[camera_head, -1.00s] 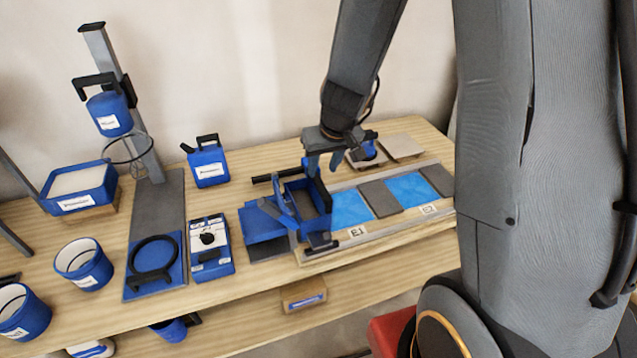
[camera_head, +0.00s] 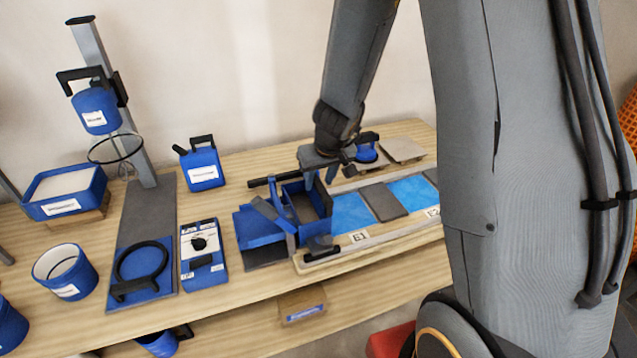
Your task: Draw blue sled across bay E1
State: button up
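The blue sled (camera_head: 316,191) is an open box-like frame at the left end of the tile rails (camera_head: 400,236). Bay E1, a blue patch (camera_head: 352,212) with a label in front, lies just right of the sled. A grey tile strip (camera_head: 383,202) parts it from bay E2 (camera_head: 411,190), also blue. My gripper (camera_head: 318,177) is low at the sled's upper right edge, fingers pointing down. Its fingertips overlap the sled in the picture, and I cannot tell whether they grip it.
A device with a black knob (camera_head: 203,255), a blue can (camera_head: 202,168) and a mixing stand (camera_head: 145,150) stand farther left. A small blue container (camera_head: 367,148) and pale tiles (camera_head: 402,150) lie behind the rails.

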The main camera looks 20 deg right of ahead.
grip_shut()
dwell(0.3)
